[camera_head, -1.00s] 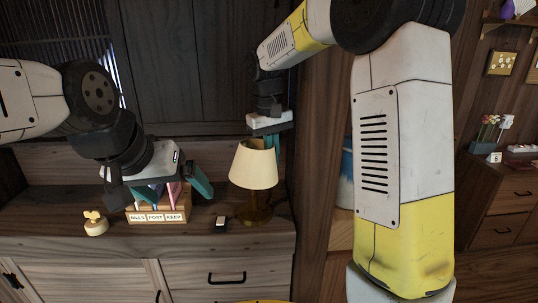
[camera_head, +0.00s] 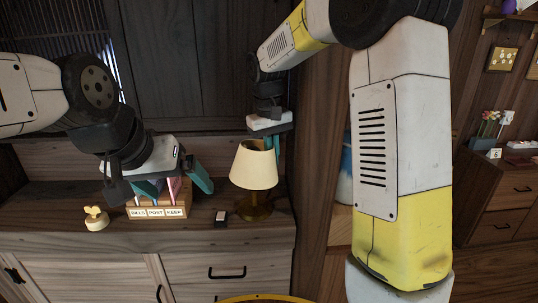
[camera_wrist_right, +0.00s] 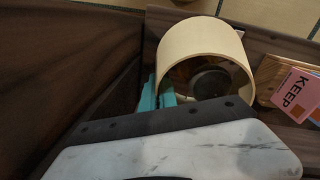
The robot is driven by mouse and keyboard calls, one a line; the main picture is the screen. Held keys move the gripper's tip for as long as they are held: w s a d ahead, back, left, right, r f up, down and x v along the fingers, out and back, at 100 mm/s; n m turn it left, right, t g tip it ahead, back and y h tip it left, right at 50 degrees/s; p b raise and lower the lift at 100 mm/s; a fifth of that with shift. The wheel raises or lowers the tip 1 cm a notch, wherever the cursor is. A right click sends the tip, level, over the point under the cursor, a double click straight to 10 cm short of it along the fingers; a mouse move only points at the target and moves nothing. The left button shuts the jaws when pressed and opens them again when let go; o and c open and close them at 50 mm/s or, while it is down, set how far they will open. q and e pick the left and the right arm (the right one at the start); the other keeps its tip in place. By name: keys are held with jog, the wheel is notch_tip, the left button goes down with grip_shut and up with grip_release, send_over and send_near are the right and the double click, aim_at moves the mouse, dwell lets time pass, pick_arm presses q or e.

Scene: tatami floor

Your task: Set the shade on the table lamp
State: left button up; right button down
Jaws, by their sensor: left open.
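The cream lampshade (camera_head: 254,166) stands upright over the brass lamp base (camera_head: 254,208) on the cabinet top. In the right wrist view I look into the open shade (camera_wrist_right: 186,42), with a dark round part inside it (camera_wrist_right: 210,82). My right gripper (camera_head: 274,148) points down just behind and right of the shade. Its teal fingers (camera_wrist_right: 157,95) show close together beside the shade wall, apart from it as far as I can see; their tips are partly hidden.
A wooden letter holder (camera_head: 158,212) labelled BILLS, POST, KEEP holds several cards. A small yellow ornament (camera_head: 96,219) and a small dark block with a pale top (camera_head: 221,218) stand on the cabinet top (camera_head: 60,245). A wooden post (camera_head: 318,150) rises right of the lamp.

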jog(key=c, duration=2.1)
grip_release()
jog(key=shift+f, duration=0.15)
jog(key=o, duration=1)
jog(key=shift+a+r, duration=0.1)
jog(key=shift+r, duration=0.1)
jog(key=shift+r, duration=2.9)
